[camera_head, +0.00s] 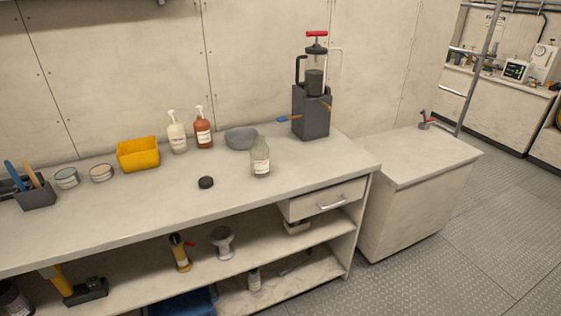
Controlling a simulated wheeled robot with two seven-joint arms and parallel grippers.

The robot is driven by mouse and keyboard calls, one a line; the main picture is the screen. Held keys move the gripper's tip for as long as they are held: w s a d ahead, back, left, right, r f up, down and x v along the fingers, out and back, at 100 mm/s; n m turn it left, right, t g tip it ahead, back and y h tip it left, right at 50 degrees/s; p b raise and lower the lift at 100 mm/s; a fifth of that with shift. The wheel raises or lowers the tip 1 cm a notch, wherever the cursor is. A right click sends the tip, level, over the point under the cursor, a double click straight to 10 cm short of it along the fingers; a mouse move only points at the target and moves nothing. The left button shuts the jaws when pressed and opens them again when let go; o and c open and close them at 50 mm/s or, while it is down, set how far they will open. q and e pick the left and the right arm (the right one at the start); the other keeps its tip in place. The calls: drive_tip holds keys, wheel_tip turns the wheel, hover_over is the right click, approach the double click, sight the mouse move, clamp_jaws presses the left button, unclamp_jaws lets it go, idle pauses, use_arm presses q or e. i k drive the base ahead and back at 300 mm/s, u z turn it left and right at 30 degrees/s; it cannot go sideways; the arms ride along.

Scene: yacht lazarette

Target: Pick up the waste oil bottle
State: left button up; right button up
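A translucent grey-green bottle (260,161) with a pale label stands upright near the right end of the workbench top. It looks like the waste oil bottle, but its label is too small to read. A small black round cap-like piece (206,182) lies on the bench to its left. A pump device (312,110) with a red handle, a clear cylinder and a dark grey box base stands behind the bottle to the right. Neither of my grippers is in view.
Behind the bottle are a grey bowl (241,138), an amber pump bottle (203,129) and a cream pump bottle (177,134). A yellow bin (138,154) and tins stand left. The bench front around the bottle is clear.

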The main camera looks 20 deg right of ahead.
sight(258, 150)
drive_tip(key=z, duration=1.15)
drive_tip(key=i, duration=0.9)
drive_tip(key=u, duration=0.6)
